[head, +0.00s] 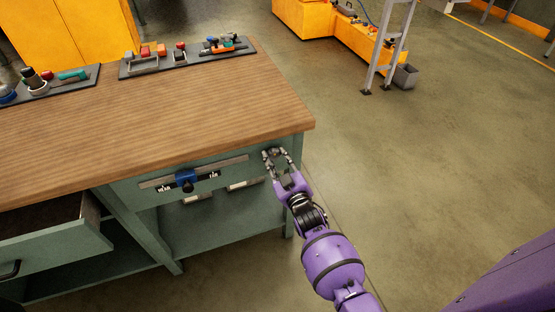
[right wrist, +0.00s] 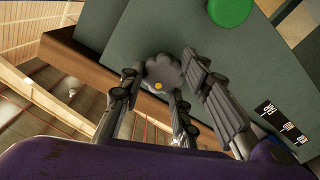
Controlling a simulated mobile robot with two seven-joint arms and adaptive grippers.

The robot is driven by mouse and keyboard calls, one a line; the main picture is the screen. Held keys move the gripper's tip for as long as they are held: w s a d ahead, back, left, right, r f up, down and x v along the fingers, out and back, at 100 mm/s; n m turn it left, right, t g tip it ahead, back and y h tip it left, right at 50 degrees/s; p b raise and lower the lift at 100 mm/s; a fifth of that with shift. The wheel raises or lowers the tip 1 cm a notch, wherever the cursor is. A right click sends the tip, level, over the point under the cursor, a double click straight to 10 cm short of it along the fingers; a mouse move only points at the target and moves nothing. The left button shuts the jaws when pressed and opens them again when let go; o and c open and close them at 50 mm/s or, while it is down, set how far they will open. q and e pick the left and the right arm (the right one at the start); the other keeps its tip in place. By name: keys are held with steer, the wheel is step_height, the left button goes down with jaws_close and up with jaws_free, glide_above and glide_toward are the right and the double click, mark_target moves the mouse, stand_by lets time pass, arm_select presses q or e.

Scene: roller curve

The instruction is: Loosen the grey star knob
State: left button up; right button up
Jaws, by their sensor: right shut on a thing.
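The grey star knob (right wrist: 163,72) is on the green front panel of the workbench, near its right corner under the wooden top. It has a lobed rim and a small yellow dot. In the head view the knob (head: 271,152) is small and partly covered by my right gripper (head: 275,157). My right gripper, also in the right wrist view (right wrist: 170,85), has its fingers around the knob's sides and is shut on it. My left gripper is in neither view.
A metal rail with a blue slider (head: 186,180) is left of the knob. A green round part (right wrist: 229,10) shows near the knob in the wrist view. An open drawer (head: 50,246) juts out at left. Tool trays (head: 190,62) lie on the workbench top (head: 150,110).

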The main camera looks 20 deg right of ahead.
steer(key=n, duration=0.2)
steer(key=n+b, duration=0.1)
steer(key=n, duration=0.2)
steer(key=shift+w+d+r, duration=0.15)
steer(key=shift+w+r, duration=0.05)
steer(key=shift+r, duration=0.2)
steer(key=shift+r+n, duration=0.1)
steer(key=shift+n, duration=1.2)
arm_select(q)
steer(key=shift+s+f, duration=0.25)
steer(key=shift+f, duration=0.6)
arm_select(e)
steer(key=shift+r, duration=0.1)
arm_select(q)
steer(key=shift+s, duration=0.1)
arm_select(e)
steer(key=o, duration=1.1)
steer(key=shift+w, duration=0.1)
steer(key=shift+f, duration=0.25)
steer(key=shift+a, duration=0.2)
